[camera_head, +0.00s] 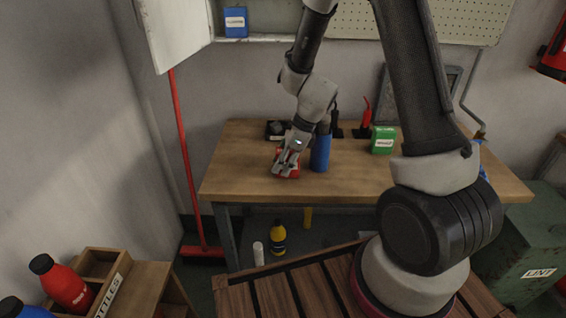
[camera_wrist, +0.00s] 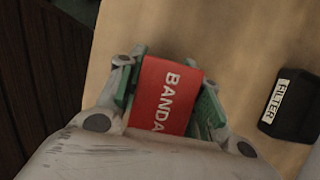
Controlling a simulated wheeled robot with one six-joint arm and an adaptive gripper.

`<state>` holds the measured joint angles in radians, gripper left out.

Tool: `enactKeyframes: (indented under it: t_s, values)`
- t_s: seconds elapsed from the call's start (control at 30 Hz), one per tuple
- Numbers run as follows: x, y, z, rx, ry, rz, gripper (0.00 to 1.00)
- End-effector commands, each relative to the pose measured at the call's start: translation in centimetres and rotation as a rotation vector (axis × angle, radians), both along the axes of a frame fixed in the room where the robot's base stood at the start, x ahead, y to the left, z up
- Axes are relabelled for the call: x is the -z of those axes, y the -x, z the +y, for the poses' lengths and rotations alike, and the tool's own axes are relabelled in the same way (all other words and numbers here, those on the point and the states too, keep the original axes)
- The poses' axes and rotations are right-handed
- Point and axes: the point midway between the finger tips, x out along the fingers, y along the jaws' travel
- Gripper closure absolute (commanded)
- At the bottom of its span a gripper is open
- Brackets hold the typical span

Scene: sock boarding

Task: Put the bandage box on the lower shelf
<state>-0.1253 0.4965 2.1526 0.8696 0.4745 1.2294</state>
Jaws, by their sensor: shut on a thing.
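The red bandage box (camera_head: 287,170) is at the left part of the wooden workbench. In the wrist view the red box (camera_wrist: 167,95) shows the letters "BANDA" and sits between the green finger pads. My gripper (camera_head: 286,164) reaches down over it and is shut on it; it also shows in the wrist view (camera_wrist: 165,100). I cannot tell whether the box touches the benchtop or is just above it. A cabinet shelf (camera_head: 262,38) with a blue box on it is at the top, with an open white door to its left. I cannot tell whether this is the lower shelf.
A blue bottle (camera_head: 320,152) stands close right of my gripper. A green box (camera_head: 383,140) and a red-nozzled item (camera_head: 366,112) are farther right. The black filter (camera_wrist: 289,105) lies near the box. The workbench's (camera_head: 235,165) front left is clear. A pegboard is above.

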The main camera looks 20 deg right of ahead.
Motion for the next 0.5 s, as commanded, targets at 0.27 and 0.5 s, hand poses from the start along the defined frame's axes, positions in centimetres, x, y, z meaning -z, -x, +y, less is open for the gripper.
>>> enactKeyframes:
  t_s: [0.27,0.5]
  values:
    - [0.13,-0.01,0.0,-0.001,0.0,0.0,0.89]
    - [0.19,-0.01,0.01,-0.002,0.0,-0.001,0.43]
